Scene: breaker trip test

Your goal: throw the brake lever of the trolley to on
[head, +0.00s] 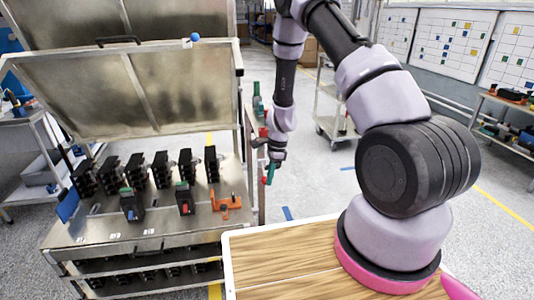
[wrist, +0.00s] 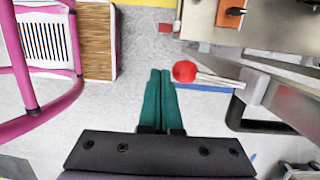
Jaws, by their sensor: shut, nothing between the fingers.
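The trolley (head: 100,240) is a steel cart with its lid tilted open, at the left in the head view. In the wrist view, a lever with a red ball knob (wrist: 184,71) and a pale rod (wrist: 215,80) sticks out from the trolley's side; it looks like the brake lever. My gripper (head: 269,175) hangs beside the trolley's right end with its green fingers pointing down. In the wrist view the fingers (wrist: 160,72) are together and empty, with the red knob just right of their tips. I cannot tell whether they touch. The lever is not clear in the head view.
Several black breakers (head: 160,170) and an orange bracket (head: 226,205) sit on the trolley's deck. The lid carries a blue ball (head: 194,37). A wooden-topped surface (head: 285,265) lies in front. A grey shelf cart (head: 335,110) stands behind; the floor between is clear.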

